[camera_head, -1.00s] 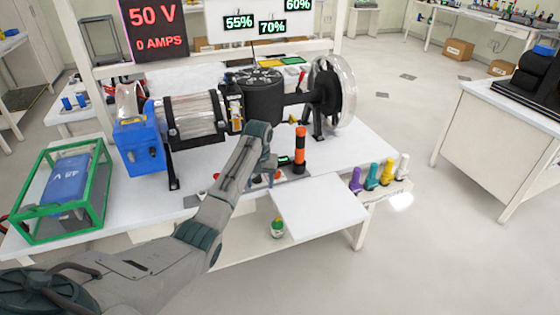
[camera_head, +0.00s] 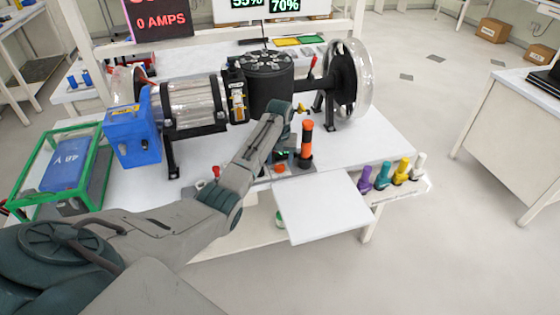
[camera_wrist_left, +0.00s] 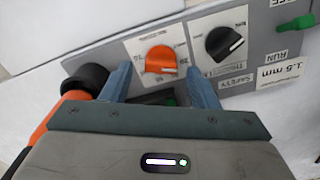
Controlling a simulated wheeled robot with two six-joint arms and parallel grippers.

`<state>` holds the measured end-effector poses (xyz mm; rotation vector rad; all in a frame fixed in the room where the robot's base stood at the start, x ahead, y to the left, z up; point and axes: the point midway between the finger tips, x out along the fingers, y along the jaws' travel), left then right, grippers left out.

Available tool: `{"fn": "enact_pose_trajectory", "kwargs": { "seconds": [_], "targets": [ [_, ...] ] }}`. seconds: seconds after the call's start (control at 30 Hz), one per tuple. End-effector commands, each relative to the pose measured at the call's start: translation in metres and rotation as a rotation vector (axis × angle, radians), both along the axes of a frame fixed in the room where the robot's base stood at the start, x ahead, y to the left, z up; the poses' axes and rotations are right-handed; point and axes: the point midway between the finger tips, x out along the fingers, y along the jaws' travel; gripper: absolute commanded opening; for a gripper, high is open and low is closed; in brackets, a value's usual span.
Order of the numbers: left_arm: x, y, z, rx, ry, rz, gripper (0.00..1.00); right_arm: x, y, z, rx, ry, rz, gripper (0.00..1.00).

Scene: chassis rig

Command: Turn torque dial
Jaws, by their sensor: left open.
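In the left wrist view, an orange dial (camera_wrist_left: 159,60) with a pale pointer line sits on a white label on a grey panel. A black dial (camera_wrist_left: 223,43) with a white pointer line is just right of it. The lettering on both labels is too small or turned to read surely, so I cannot tell which is the torque dial. My left gripper (camera_wrist_left: 156,80) is open, its two blue-grey fingers either side of the orange dial's near side. Contact is not clear. In the head view, my left arm's wrist (camera_head: 272,115) hides much of the panel. My right gripper is out of view.
An orange-and-black upright handle (camera_head: 306,140) stands right beside my left gripper. The motor rig (camera_head: 270,82) with a flywheel (camera_head: 352,78) stands behind. Coloured plugs (camera_head: 382,175) line the table's right edge.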

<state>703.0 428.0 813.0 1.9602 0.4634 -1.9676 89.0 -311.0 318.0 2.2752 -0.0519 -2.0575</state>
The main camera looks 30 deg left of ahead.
Motion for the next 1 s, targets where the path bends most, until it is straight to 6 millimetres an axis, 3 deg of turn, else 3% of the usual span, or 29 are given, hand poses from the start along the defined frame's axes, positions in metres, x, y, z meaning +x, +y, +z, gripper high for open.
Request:
{"fn": "enact_pose_trajectory", "kwargs": {
  "seconds": [0.2,0.43,0.47,0.6,0.7,1.0],
  "targets": [
    [0.0,0.0,-0.014,0.0,-0.001,-0.001,0.55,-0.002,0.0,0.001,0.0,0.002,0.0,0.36],
    [0.0,0.0,-0.015,0.0,-0.001,-0.001,0.55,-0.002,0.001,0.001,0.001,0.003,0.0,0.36],
    [0.0,0.0,-0.015,0.0,-0.001,-0.001,0.53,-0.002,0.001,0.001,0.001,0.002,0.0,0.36],
    [0.0,0.0,-0.015,0.0,-0.001,-0.001,0.25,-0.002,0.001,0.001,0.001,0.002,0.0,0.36],
    [0.0,0.0,-0.015,0.0,-0.001,-0.001,0.1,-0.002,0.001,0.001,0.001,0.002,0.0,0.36],
    [0.0,0.0,-0.013,-0.001,0.001,-0.036,0.1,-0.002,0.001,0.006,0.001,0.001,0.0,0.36]
  ]
}}
